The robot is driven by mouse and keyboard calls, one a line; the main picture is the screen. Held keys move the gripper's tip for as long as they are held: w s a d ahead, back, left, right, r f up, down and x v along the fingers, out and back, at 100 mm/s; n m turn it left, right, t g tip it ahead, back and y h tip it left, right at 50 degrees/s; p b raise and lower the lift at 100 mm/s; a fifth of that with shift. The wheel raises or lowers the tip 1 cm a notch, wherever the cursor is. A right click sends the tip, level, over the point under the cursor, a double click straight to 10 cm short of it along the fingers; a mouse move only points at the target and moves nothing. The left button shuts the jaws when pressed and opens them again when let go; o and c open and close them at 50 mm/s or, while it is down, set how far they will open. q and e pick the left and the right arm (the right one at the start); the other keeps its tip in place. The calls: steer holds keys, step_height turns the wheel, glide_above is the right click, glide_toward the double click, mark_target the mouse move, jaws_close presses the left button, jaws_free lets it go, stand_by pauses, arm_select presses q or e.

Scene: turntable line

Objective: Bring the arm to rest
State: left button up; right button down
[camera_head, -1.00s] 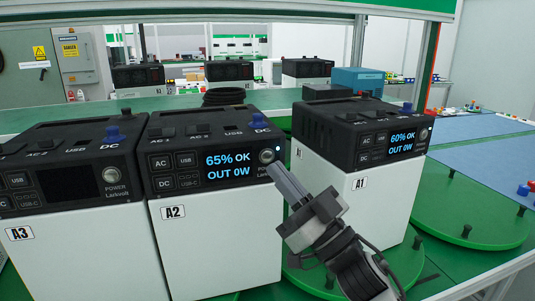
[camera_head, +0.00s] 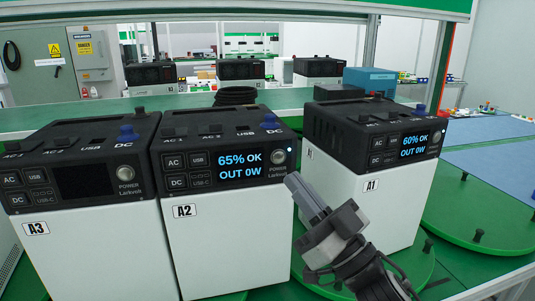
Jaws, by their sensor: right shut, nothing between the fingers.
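My right gripper (camera_head: 306,192) comes in from the lower right. It is shut and empty, with its fingertips in front of the gap between unit A2 and unit A1. Unit A2 (camera_head: 228,235) is a white box with a black top, and its lit screen reads 65% OK, OUT 0W. Unit A1 (camera_head: 395,205) stands to the right, and its lit screen reads 60% OK, OUT 0W. Unit A3 (camera_head: 95,255) stands at the left with a dark screen. My left gripper is not in view.
Green turntable discs (camera_head: 490,210) with small dark pegs lie at the right, beside a blue mat (camera_head: 500,165). A black coil (camera_head: 235,95) and a blue box (camera_head: 370,80) sit behind the units. More units (camera_head: 240,72) stand farther back.

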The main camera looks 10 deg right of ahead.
step_height(320, 180, down, 20)
steer(key=s+d+m+g+h, duration=0.25)
steer(key=m+h, duration=0.25)
steer(key=h, duration=0.4)
steer(key=s+a+f+g, duration=0.1)
steer(key=s+f+g, duration=0.3)
steer(key=f, duration=0.5)
steer(key=s+a+f+n+g+h, duration=0.1)
steer(key=s+f+g, duration=0.3)
steer(key=s+f, duration=0.5)
steer(key=shift+s+f, duration=0.25)
steer(key=shift+g, duration=0.25)
